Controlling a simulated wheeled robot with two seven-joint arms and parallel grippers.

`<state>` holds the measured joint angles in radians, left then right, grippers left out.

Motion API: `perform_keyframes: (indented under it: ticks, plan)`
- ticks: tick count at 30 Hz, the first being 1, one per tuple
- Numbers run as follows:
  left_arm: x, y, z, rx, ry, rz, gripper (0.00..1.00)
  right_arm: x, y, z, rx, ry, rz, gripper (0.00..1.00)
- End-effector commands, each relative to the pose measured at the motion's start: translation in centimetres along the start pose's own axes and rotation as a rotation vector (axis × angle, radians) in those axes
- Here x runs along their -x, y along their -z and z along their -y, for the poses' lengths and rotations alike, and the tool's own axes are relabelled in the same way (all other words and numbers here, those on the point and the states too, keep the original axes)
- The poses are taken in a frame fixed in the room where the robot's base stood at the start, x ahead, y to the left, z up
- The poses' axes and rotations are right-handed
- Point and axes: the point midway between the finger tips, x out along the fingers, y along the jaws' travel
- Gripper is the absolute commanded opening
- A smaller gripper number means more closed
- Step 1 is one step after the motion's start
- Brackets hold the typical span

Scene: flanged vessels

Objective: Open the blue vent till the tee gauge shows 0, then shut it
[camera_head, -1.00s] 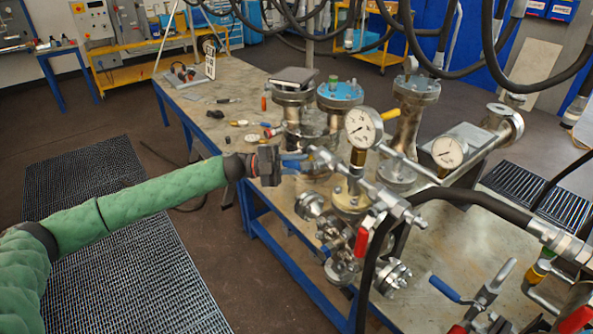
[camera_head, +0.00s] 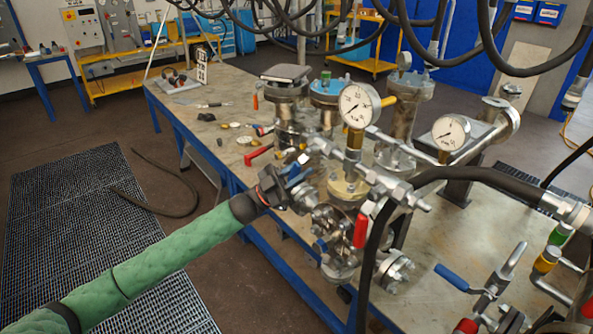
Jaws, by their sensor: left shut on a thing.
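The blue vent handle (camera_head: 299,178) is at the near left of the pipework, beside the silver valve and tee fittings. My left gripper (camera_head: 281,188), on the green-sleeved arm from the left, is shut on this handle and partly hides it. The tee gauge (camera_head: 355,104), a round white dial on a brass stem, stands above the fittings. Its needle is too small to read surely. A second white gauge (camera_head: 451,132) stands to the right; I cannot read it either. My right gripper is not in view.
A red handle (camera_head: 360,231) hangs just right of the vent. Another blue lever (camera_head: 452,277) sits at the front right. A thick black hose (camera_head: 480,175) arches across the right side. Flanged vessels stand behind.

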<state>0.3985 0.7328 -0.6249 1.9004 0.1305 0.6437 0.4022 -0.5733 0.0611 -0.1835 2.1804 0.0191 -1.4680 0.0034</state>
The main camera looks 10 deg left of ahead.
Motion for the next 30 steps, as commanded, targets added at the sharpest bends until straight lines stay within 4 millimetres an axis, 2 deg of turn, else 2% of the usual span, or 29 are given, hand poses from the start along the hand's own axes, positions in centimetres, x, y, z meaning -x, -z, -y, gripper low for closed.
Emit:
perform_keyframes:
  ticks: [3, 9, 18, 30]
  plan:
    - [0.0, -0.2, -0.9, 0.076, 0.075, -0.022, 0.0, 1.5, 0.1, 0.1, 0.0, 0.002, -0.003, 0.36]
    - [-0.4, -0.1, -1.8, 0.179, 0.177, -0.05, 0.0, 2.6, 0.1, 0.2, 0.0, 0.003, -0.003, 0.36]
    - [-0.8, 0.1, -2.6, 0.27, 0.269, -0.076, 0.0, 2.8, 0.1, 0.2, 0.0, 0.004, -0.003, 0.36]
    - [-1.0, 0.2, -2.7, 0.296, 0.295, -0.083, 0.0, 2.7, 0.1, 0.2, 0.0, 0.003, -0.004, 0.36]
